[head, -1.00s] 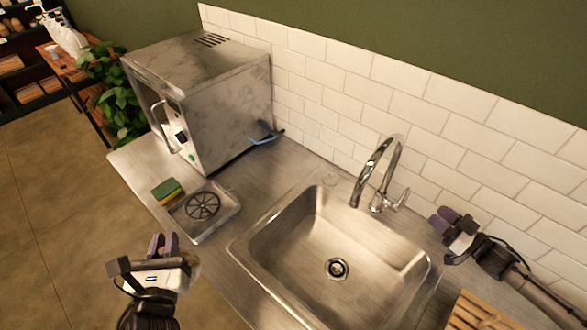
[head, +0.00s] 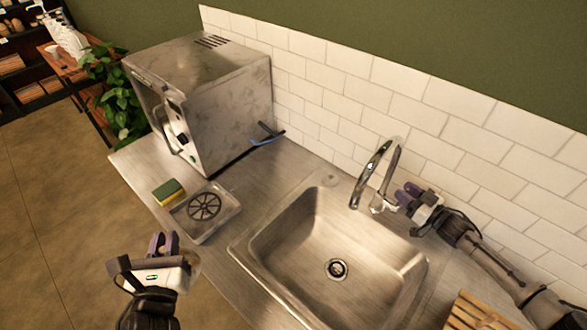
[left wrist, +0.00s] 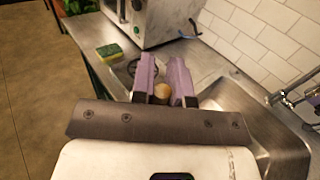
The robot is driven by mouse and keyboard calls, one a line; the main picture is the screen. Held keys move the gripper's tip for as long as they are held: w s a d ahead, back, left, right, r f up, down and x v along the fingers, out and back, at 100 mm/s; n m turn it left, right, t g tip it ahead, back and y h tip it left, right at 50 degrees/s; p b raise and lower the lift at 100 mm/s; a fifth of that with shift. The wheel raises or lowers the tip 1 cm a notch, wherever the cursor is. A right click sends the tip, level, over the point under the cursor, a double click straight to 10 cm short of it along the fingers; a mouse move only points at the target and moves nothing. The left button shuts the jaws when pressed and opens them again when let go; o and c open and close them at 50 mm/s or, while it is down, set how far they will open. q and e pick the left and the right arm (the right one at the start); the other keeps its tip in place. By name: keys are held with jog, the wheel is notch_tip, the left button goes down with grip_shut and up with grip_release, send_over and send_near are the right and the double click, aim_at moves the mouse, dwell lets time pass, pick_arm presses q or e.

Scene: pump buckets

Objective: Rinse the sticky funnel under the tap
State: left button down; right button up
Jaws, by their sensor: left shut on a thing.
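The steel tap (head: 372,175) rises at the back of the sink (head: 320,225); no water shows from its spout. My left gripper (head: 163,245) is left of the sink, over the counter's front edge. It is shut on a pale, tan thing, probably the funnel (left wrist: 161,90), mostly hidden by the fingers; its edge shows beside the gripper in the head view (head: 196,266). My right gripper (head: 403,195) has its fingertips at the tap's base, by the lever, which is largely hidden. Whether it touches the lever or how wide it is open cannot be told.
A drip tray with a round rinser (head: 204,206) and a yellow-green sponge (head: 168,191) lie left of the sink. A steel machine (head: 205,100) stands behind them, with a dark and blue tool (head: 268,135) beside it. A slatted wooden rack (head: 475,312) is at front right.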

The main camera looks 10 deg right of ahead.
jog(key=shift+c, duration=0.2)
grip_shut()
jog(key=shift+a, duration=0.1)
dwell(0.4)
